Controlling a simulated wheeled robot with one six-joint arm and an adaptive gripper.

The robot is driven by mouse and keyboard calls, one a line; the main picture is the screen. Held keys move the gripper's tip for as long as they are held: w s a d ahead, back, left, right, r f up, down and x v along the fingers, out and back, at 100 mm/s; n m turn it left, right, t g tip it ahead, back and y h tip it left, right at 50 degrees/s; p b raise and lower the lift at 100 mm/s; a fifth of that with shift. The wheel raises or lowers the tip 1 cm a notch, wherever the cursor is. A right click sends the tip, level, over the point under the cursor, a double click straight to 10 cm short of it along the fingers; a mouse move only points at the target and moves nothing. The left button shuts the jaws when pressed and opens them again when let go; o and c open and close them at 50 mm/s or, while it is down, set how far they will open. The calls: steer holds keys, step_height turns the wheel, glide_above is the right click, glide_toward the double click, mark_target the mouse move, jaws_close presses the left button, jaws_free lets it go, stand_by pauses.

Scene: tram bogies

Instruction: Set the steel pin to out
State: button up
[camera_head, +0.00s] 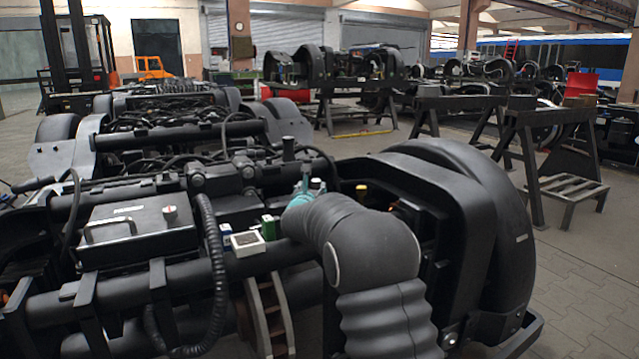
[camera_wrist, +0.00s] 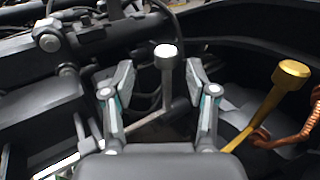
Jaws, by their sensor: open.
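The steel pin (camera_wrist: 166,62) is a grey upright rod with a round, pale head in the wrist view. Its head stands between and a little beyond the two fingertips. My gripper (camera_wrist: 161,76) is open around it, with a gap visible on each side of the pin. The pin's lower end runs down among dark parts and is hard to make out. In the head view my gripper (camera_head: 305,184) is small and partly hidden behind my grey arm, so I cannot clearly tell the steel pin there.
A brass pin (camera_wrist: 281,88) leans to the right of my gripper, beside a copper coil (camera_wrist: 296,132). It also shows in the head view (camera_head: 361,189). A black housing (camera_head: 440,185) stands close on the right. A box with a handle (camera_head: 137,229) lies left. Open floor is at right.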

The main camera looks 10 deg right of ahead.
mark_target(316, 182)
steer(key=x, duration=0.2)
steer(key=p+x, duration=0.1)
steer(key=x, duration=0.2)
steer(key=shift+s+d, duration=0.1)
steer(key=shift+d, duration=0.3)
steer(key=shift+w+d, duration=0.1)
steer(key=shift+w, duration=0.6)
jaws_close()
